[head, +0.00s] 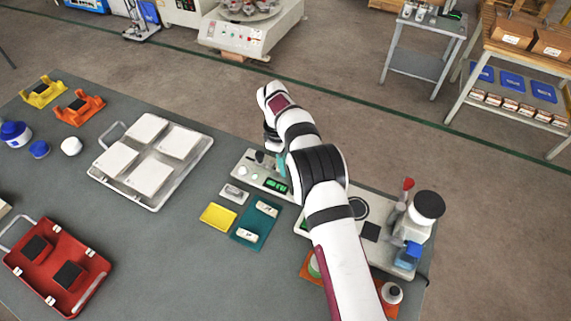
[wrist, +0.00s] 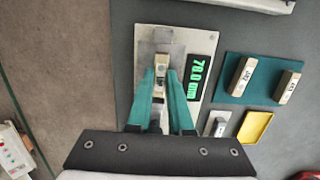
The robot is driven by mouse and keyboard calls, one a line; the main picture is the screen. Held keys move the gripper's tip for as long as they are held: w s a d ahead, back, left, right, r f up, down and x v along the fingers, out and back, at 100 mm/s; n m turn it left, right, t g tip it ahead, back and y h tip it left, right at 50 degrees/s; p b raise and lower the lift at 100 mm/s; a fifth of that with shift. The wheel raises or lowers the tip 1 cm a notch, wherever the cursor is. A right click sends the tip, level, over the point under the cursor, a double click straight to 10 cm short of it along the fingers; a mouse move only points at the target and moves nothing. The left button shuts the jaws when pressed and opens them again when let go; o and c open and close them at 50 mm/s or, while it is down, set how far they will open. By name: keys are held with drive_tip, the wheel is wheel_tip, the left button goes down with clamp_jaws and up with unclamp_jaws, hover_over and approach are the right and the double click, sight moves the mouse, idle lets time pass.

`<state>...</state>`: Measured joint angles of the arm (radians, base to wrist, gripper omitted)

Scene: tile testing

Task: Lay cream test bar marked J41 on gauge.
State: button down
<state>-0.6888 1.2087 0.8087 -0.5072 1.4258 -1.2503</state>
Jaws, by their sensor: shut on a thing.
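My gripper (wrist: 161,78) has teal fingers and is shut on a small cream bar (wrist: 162,66) at their tips. Its marking is too small to read. The bar is over the metal seat of the gauge (wrist: 145,40); I cannot tell whether it touches. The gauge's green display (wrist: 202,78) is lit and seems to read about 70.0 mm. In the head view the gauge (head: 245,170) lies on the grey bench, partly hidden by my arm, with the fingers (head: 281,163) at it. Two more cream bars (wrist: 242,77) (wrist: 288,87) lie on a teal tray (wrist: 265,67).
A yellow tray (head: 218,216) and a small metal block (head: 234,193) lie beside the teal tray. A white tray with several white tiles (head: 98,170) is left of the gauge. A red tray (head: 95,262) is at the front left. A microscope-like instrument (head: 428,207) stands to the right.

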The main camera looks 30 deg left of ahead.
drive_tip(key=shift+f, duration=0.1)
drive_tip(key=c, duration=0.8)
unclamp_jaws()
drive_tip(key=shift+f, duration=0.1)
drive_tip(key=shift+c, duration=0.2)
wheel_tip(320, 180, up, 12)
drive_tip(key=a, duration=0.1)
drive_tip(key=s+d+r+m+y, duration=0.1)
drive_tip(key=s+d+r+m, duration=0.2)
drive_tip(key=d+r+m, duration=0.5)
drive_tip(key=s+d+r+m, duration=0.3)
drive_tip(key=d+r, duration=0.2)
drive_tip(key=d, duration=0.6)
drive_tip(key=s+d+f+m, duration=0.1)
drive_tip(key=s+d+m, duration=0.2)
drive_tip(key=s, duration=0.5)
drive_tip(key=s+d+f+m+y, duration=0.1)
drive_tip(key=s+d+m, duration=0.3)
drive_tip(key=s, duration=0.4)
drive_tip(key=s+d+f+m+y, duration=0.1)
drive_tip(key=s+d+f+m, duration=0.2)
drive_tip(key=s, duration=0.5)
drive_tip(key=d+m, duration=0.1)
drive_tip(key=m, duration=0.1)
drive_tip(key=shift+d+m, duration=0.15)
drive_tip(key=shift+m, duration=0.15)
